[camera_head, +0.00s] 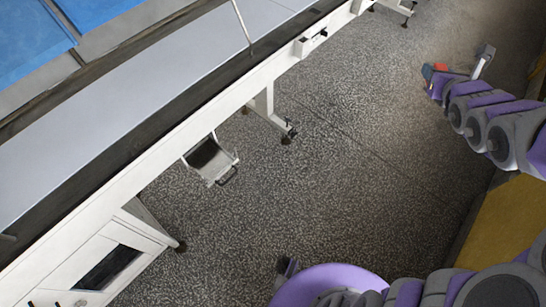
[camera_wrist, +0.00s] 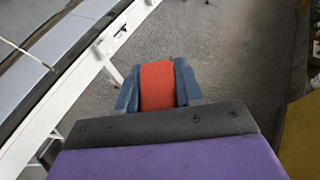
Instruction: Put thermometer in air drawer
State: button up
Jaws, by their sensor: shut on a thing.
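My gripper (camera_wrist: 157,88) is shut on a red thing, which I take to be the thermometer (camera_wrist: 157,85); its blue-grey fingers press on both sides in the wrist view. In the head view my gripper (camera_head: 433,73) is at the upper right over the floor, with a bit of the red thermometer (camera_head: 441,67) showing. A white drawer with a dark inside (camera_head: 212,160) stands open from the side of the long white machine, left of my gripper and well apart from it. I cannot read any label, so I cannot tell whether it is the air drawer.
The long white machine (camera_head: 150,170) runs diagonally at left, with a grey belt and blue sheets (camera_head: 30,40) on top. A small box (camera_head: 312,42) juts from its side. Its legs stand on speckled floor (camera_head: 330,180), which is clear. A yellow surface (camera_head: 505,225) lies at right.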

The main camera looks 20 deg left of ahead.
aim_at(210, 165)
jog(key=i+j+u, duration=0.1)
jog(key=u, duration=1.5)
jog(key=i+l+u, duration=0.3)
jog(key=i+l, duration=0.25)
